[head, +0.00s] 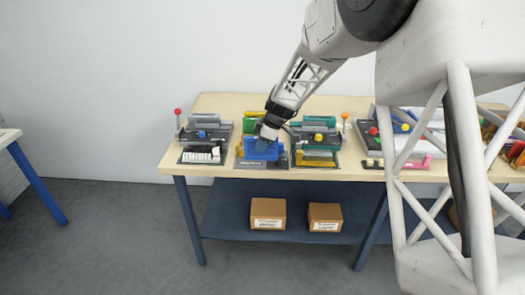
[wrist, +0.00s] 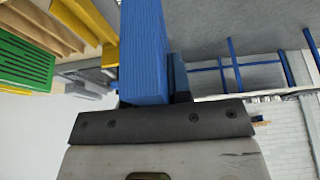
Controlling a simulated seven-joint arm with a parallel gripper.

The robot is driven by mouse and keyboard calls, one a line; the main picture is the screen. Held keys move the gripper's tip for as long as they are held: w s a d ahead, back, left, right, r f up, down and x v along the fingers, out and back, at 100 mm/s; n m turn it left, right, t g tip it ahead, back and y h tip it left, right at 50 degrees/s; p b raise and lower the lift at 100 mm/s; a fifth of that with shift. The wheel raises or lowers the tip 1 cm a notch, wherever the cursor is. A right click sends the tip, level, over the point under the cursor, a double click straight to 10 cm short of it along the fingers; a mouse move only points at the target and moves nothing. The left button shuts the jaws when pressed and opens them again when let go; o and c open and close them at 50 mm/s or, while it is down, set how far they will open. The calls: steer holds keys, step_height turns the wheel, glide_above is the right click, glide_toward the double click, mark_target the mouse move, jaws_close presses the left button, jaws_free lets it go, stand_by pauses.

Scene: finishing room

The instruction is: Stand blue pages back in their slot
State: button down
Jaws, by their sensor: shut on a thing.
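The blue pages (head: 262,151) are a thick blue block in my gripper (head: 269,133), over the second station from the left on the table. In the wrist view the blue pages (wrist: 145,50) stick out from my gripper (wrist: 155,108), whose dark bar crosses the picture. The gripper is shut on them. A dark mat (head: 243,165) with a pale label lies under the pages in the head view. The pages and the gripper hide most of this station, so I cannot tell whether the pages touch it or which slot lies under them.
A station with white blocks (head: 201,156) is at left, and one with yellow and teal parts (head: 318,158) at right. A red-knobbed lever (head: 178,113) stands at the far left. Two cardboard boxes (head: 268,213) are on the lower shelf. The table's front edge (head: 280,174) is close.

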steer(key=w+a, duration=0.3)
steer(key=w, duration=1.6)
steer(key=shift+w+a+r, duration=0.15)
steer(key=shift+r, duration=0.3)
steer(key=shift+f, duration=0.15)
steer(key=shift+f, duration=2.8)
steer(key=shift+f, duration=0.65)
steer(key=c, duration=1.3)
jaws_free()
steer(key=shift+r, duration=0.15)
steer(key=shift+v, duration=5.4)
